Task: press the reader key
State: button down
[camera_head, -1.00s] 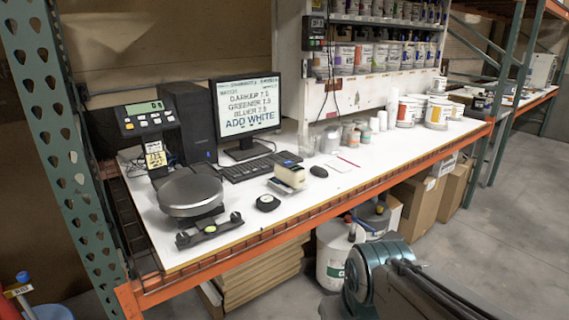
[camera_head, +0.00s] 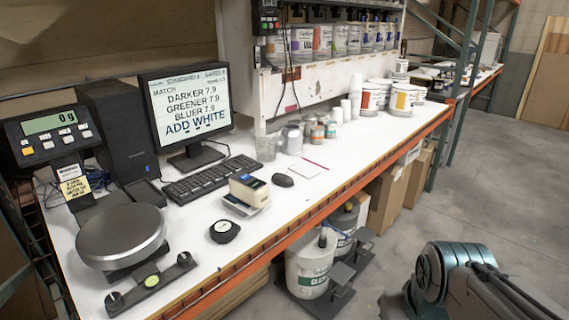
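A small cream-coloured handheld device (camera_head: 248,191), which looks like the reader, sits on a light base on the white bench, in front of the keyboard. It has a dark bluish patch on its top. I cannot make out a separate key on it. A monitor (camera_head: 187,106) behind it reads "MATCH, DARKER 7.9, GREENER 7.9, BLUER 7.9, ADD WHITE". Part of my arm shows at the lower right, off the bench's front edge. My gripper is out of view.
A scale (camera_head: 122,236) reading 0 g stands at the left. A black round puck (camera_head: 224,231), a keyboard (camera_head: 211,177) and a mouse (camera_head: 283,180) lie near the device. Cups and paint tubs stand farther right. Buckets (camera_head: 309,266) stand below the bench; open floor lies to the right.

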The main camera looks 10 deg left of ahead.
aim_at(244, 177)
jog(key=i, duration=0.6)
jog(key=u, duration=0.75)
jog(key=i, duration=0.45)
jog(key=u, duration=0.45)
